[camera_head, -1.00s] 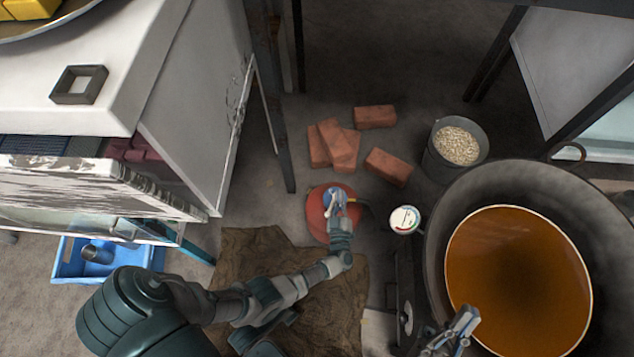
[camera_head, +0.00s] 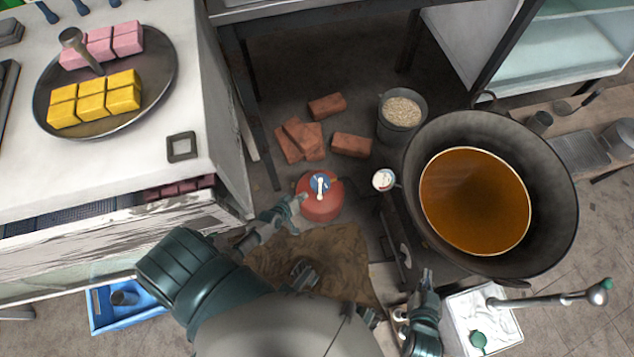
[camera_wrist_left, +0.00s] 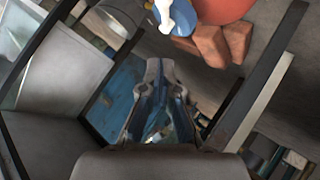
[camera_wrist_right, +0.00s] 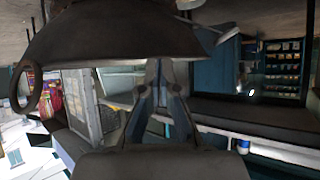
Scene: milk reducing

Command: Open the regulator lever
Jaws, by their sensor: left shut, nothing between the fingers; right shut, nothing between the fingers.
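A red gas cylinder (camera_head: 322,208) stands on the floor near the middle of the head view. On its top sits a blue regulator (camera_head: 313,184) with a white lever (camera_head: 320,191), which lies roughly up and down in the picture. My left gripper (camera_head: 299,198) is shut and empty, just left of the cylinder and apart from the lever. In the left wrist view the lever (camera_wrist_left: 178,15) and regulator (camera_wrist_left: 184,44) show at the top, beyond the shut fingertips. My right gripper (camera_head: 427,277) is shut and empty, below the large pan and away from the cylinder.
A large dark pan (camera_head: 545,215) with brown liquid stands right of the cylinder. Several bricks (camera_head: 351,145) and a bucket (camera_head: 402,113) lie behind. A white counter (camera_head: 205,110) stands left. A brown cloth (camera_head: 335,255) covers the floor in front.

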